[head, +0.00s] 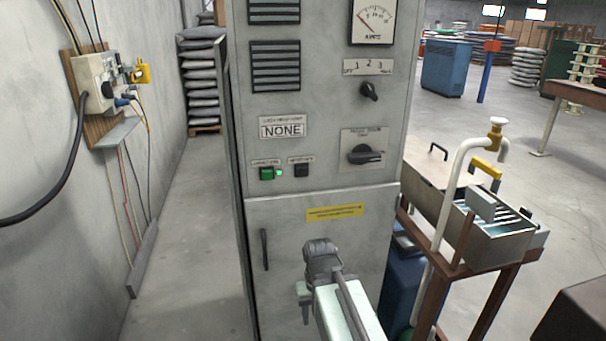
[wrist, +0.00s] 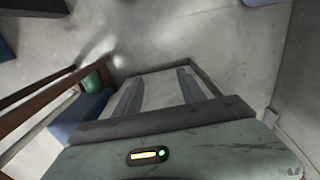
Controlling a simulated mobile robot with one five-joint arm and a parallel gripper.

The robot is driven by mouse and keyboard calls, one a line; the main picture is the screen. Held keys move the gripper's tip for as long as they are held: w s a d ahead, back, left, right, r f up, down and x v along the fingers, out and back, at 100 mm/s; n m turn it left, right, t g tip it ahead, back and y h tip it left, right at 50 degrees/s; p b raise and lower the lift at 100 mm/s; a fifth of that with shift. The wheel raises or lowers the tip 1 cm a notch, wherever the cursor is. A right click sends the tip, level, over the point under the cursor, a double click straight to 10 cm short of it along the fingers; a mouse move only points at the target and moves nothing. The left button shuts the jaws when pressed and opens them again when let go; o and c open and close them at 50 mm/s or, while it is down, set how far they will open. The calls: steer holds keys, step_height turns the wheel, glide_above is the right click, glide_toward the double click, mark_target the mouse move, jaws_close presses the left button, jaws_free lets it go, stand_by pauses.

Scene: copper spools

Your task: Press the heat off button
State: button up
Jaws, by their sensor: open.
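The right one is a dark button (head: 301,170). The labels above them are too small to read surely. My gripper (wrist: 159,76) shows in the wrist view with its two fingers apart and nothing between them. In the head view my arm reaches up from the bottom, its end in front of the cabinet's lower door, below and right of the buttons.
Above the buttons are a "NONE" plate (head: 282,130), a rotary selector (head: 366,154), a smaller knob (head: 370,91) and an ammeter (head: 371,20). A cart with pipes and a metal tank (head: 495,238) stands close at right. Clear floor (head: 190,250) runs along the left.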

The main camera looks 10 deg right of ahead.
jaws_close()
stand_by(1.4)
